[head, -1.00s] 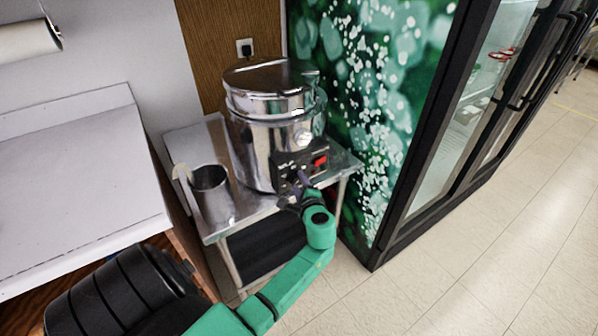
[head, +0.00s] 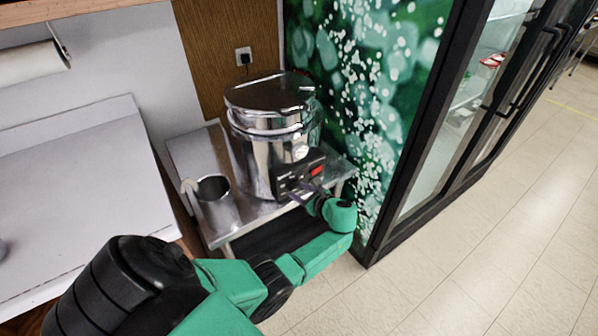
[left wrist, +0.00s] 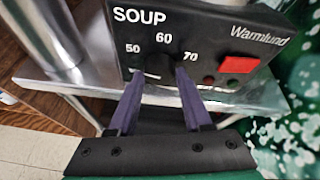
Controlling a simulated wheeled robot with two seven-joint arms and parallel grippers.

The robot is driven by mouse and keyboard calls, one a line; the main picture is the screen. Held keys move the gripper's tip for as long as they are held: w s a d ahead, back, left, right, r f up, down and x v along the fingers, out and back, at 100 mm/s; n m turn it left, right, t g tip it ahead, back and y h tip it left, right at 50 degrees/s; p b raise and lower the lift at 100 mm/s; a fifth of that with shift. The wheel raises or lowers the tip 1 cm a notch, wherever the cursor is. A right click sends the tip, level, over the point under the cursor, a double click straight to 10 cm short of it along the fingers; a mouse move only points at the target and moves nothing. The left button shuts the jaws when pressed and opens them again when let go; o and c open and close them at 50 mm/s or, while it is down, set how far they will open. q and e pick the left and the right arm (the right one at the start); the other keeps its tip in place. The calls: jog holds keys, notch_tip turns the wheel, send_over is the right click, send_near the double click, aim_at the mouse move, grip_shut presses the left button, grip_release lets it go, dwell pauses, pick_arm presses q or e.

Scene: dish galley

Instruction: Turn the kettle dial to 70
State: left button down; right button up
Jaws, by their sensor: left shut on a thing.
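The kettle (head: 262,150) is a large shiny steel urn with a lid, standing upright on a steel side table. Its black control panel (left wrist: 205,35) reads SOUP and Warmlund, with the numbers 50, 60 and 70 around the dial (left wrist: 160,66). My left gripper (left wrist: 160,78) has its purple fingers on either side of the dark dial, shut on it, just below the 60. The fingers cover much of the dial, and I cannot tell where its pointer stands. In the head view the left gripper (head: 294,192) reaches the panel from the right front. My right gripper is out of view.
A steel container (head: 215,204) with something hooked over its rim stands left of the kettle on the side table (head: 190,150). A red switch (left wrist: 239,65) sits right of the dial. A white counter (head: 70,195) is at left; a glass-door fridge (head: 440,150) stands at right.

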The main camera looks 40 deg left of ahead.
pick_arm(q)
jog(key=shift+w+f+m+g+y+b, duration=0.1)
jog(key=shift+m+g+y+b, duration=0.2)
jog(key=shift+m+g+b, duration=0.55)
jog(key=shift+m, duration=0.45)
jog(key=shift+c, duration=1.7)
grip_release()
jog(key=v, duration=1.4)
jog(key=shift+d, duration=0.25)
